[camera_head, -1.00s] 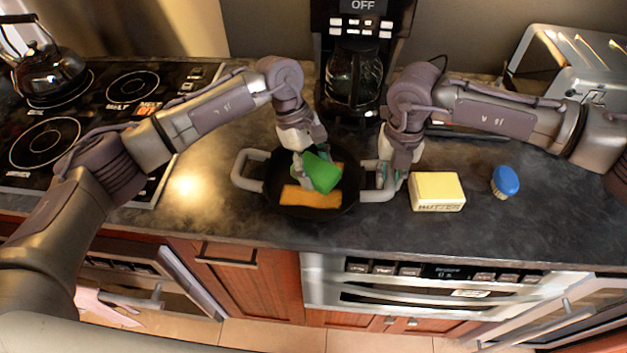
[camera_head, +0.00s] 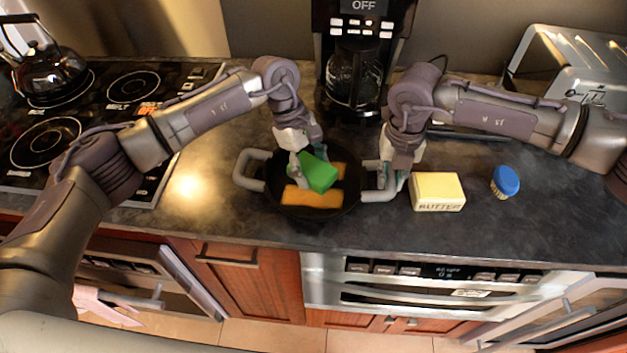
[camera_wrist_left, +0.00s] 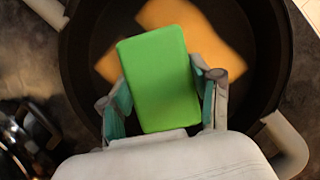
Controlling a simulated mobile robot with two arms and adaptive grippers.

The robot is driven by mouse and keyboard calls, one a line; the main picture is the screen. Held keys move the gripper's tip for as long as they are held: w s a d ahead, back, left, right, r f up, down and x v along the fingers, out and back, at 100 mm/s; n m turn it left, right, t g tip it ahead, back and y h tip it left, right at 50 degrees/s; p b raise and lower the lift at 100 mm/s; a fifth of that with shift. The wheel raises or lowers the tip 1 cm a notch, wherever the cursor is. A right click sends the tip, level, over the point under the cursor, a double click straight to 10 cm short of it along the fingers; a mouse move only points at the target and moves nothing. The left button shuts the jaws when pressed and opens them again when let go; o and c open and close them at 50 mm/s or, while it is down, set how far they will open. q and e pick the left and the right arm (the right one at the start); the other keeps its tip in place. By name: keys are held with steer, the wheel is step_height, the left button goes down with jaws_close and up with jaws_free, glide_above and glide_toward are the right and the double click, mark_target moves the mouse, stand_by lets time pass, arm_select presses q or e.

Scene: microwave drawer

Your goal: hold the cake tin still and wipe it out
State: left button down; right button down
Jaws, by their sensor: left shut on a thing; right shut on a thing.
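The cake tin (camera_head: 322,210) is a round dark pan with two grey handles, standing on the counter. Orange-yellow patches (camera_head: 312,197) show on its floor, and also in the left wrist view (camera_wrist_left: 215,45). My left gripper (camera_head: 303,168) is shut on a green sponge (camera_head: 319,174), holding it inside the tin. In the left wrist view the sponge (camera_wrist_left: 160,78) sits between the two fingers (camera_wrist_left: 160,100). Whether the sponge touches the floor of the tin is unclear. My right gripper (camera_head: 391,180) is shut on the tin's right handle (camera_head: 373,182). The left handle (camera_head: 247,170) is free.
A butter block (camera_head: 437,191) and a blue-topped brush (camera_head: 505,182) stand right of the tin. A coffee maker (camera_head: 352,75) is behind it, a toaster (camera_head: 580,70) at the back right. The stove with a kettle (camera_head: 48,75) is at the left. The counter's front strip is clear.

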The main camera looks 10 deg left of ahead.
mark_target(322, 178)
arm_select(q)
steer(key=shift+d, duration=1.4)
steer(key=shift+r, duration=0.45)
steer(key=shift+s+a, duration=0.1)
steer(key=shift+s, duration=1.3)
steer(key=shift+f, duration=0.5)
steer(key=shift+a, duration=0.1)
